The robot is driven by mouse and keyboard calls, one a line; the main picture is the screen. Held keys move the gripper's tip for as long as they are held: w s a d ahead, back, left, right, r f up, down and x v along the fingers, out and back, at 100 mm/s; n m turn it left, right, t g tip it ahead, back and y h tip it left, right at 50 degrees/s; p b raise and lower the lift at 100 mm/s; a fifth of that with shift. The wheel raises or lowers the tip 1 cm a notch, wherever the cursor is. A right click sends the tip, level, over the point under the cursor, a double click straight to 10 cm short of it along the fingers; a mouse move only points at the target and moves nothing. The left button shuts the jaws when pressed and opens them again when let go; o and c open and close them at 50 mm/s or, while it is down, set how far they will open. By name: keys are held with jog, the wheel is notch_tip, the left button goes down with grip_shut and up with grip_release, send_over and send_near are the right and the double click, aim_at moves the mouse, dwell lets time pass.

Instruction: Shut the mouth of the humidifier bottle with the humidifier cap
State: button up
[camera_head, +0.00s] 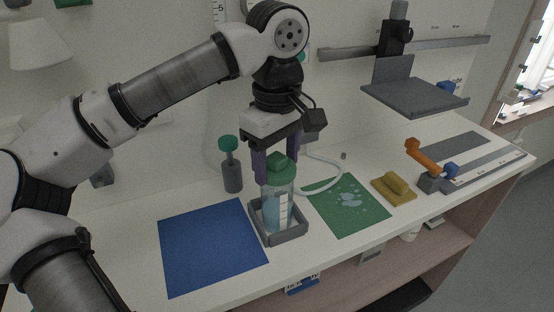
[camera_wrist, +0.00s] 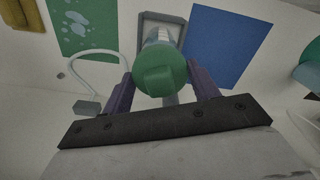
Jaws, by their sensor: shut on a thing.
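The humidifier bottle (camera_head: 277,208) is clear with bluish liquid and a white scale strip. It stands upright in a grey square holder (camera_head: 298,231) on the counter. The green humidifier cap (camera_head: 281,168) is right at the bottle's top, in line with the mouth; I cannot tell whether it is fully seated. My gripper (camera_head: 279,164) points down with its purple fingers on both sides of the cap, shut on it. The wrist view shows the cap (camera_wrist: 161,72) between the fingers, hiding the bottle's mouth.
A blue mat (camera_head: 212,247) lies left of the holder, and a green mat (camera_head: 348,207) with pale drops lies right. A grey post with a green top (camera_head: 231,165) stands behind left. A pale tube (camera_head: 325,187) curves behind the bottle. A yellow block (camera_head: 394,187) lies further right.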

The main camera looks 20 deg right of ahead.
jog(key=n, duration=0.4)
jog(key=shift+f+n+b, duration=0.15)
jog(key=shift+n+b, duration=0.15)
jog(key=shift+b, duration=0.05)
jog(key=n, duration=0.4)
jog(key=shift+n+b, duration=0.3)
jog(key=shift+n, duration=0.1)
jog(key=o, duration=0.4)
jog(key=c, duration=0.8)
jog(key=shift+c, duration=0.3)
jog(key=shift+m+p, duration=0.6)
jog(key=shift+m, duration=0.6)
jog(key=m, duration=0.2)
jog(key=shift+m, duration=0.3)
